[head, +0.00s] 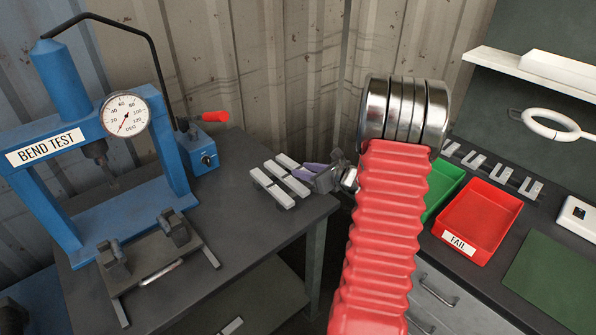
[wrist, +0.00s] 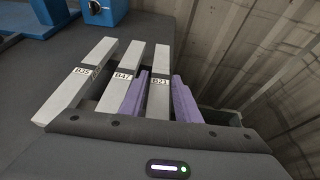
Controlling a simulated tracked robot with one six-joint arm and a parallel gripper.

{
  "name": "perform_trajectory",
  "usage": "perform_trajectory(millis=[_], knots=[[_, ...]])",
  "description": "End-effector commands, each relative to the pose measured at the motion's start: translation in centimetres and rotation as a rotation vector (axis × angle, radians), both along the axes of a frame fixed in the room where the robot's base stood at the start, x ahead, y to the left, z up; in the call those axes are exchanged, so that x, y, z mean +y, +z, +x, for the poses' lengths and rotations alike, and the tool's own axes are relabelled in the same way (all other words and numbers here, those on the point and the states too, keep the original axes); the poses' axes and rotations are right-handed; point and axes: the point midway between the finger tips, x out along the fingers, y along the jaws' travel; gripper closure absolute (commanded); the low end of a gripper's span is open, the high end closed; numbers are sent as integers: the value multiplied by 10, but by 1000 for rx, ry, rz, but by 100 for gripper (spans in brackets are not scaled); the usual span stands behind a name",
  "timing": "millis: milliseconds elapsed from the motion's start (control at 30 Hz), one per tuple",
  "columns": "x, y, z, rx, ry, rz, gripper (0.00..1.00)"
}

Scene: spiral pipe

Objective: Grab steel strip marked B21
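Three pale steel strips lie side by side. In the wrist view the strip marked B21 (wrist: 160,62) is on the right, the strip marked B47 (wrist: 122,76) in the middle, and a strip whose label looks like B35 (wrist: 78,78) on the left. My gripper (wrist: 160,86) has one purple finger on each side of B21 and looks open around it. Whether the fingers touch the strip is hard to tell. In the head view my gripper (head: 305,172) reaches from the right over the far strip (head: 286,161) and covers part of it.
The strips are near the right end of a dark bench (head: 235,235). A blue bend test press (head: 68,85) stands on the left. Corrugated walls rise behind. A red FAIL tray (head: 480,222) and a green tray (head: 442,190) are on the right counter.

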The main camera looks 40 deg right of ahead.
Motion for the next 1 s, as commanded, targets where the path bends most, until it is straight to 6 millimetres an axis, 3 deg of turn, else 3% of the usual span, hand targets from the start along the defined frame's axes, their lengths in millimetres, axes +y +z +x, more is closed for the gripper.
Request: perform_trajectory(millis=[400, 1000], knots=[[0, 0, 0, 0, 0, 0, 100], [-1, 2, 0, -3, 0, -2, 100]])
